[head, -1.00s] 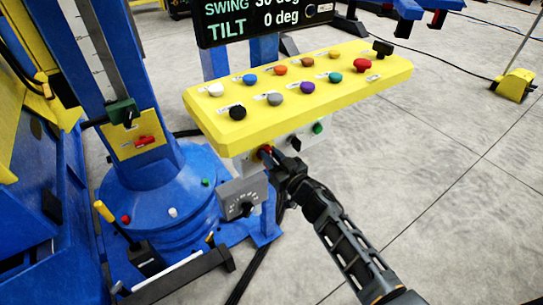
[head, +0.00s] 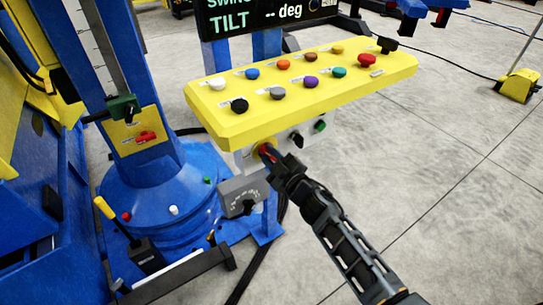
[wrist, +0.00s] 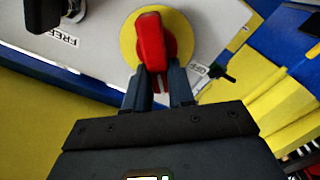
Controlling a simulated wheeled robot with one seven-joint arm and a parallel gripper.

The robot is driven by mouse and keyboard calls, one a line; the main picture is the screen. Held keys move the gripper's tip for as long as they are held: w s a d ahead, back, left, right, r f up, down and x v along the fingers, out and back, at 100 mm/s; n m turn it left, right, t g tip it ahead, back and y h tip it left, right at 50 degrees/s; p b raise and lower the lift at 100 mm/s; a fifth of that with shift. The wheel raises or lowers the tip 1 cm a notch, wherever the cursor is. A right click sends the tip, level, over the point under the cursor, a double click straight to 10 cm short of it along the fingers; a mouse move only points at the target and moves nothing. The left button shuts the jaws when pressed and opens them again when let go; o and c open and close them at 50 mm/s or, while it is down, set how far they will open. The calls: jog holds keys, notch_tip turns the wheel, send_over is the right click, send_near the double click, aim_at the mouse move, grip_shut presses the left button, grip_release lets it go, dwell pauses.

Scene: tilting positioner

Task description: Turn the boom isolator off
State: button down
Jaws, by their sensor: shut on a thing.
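A red rotary handle (wrist: 150,42) sits on a round yellow plate (wrist: 184,40) on the light front panel under the yellow console. In the wrist view the handle points nearly along the line of my fingers. My gripper (wrist: 160,82) is shut on the lower end of this handle. In the head view my gripper (head: 271,160) reaches the panel under the console's left part and hides most of the handle. A small label beside the plate seems to read OFF. The display (head: 262,14) shows TILT with dashes instead of a number.
The yellow console (head: 230,125) carries several coloured buttons just above my gripper. A black knob (head: 297,139) and a green button (head: 320,126) are on the panel to the right. A grey dial box (head: 243,194) hangs below left. Another red handle (head: 145,137) is on the blue column.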

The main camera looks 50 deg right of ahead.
jog(key=shift+w+a+f+n+b, duration=0.15)
jog(key=shift+n+b, duration=0.4)
jog(key=shift+n, duration=1.1)
jog(key=shift+a+f+n+b, duration=0.1)
jog(key=shift+f+n+b, duration=0.35)
jog(key=shift+n, duration=1.25)
jog(key=shift+w+a+f+n+b, duration=0.15)
jog(key=shift+n+b, duration=0.5)
jog(key=shift+n, duration=1)
jog(key=shift+r, duration=0.15)
jog(key=c, duration=1)
grip_release()
jog(key=shift+o, duration=0.2)
jog(key=shift+s, duration=0.15)
jog(key=b+v, duration=0.1)
jog(key=v, duration=0.6)
jog(key=shift+s+b, duration=0.3)
jog(key=shift+b, duration=0.05)
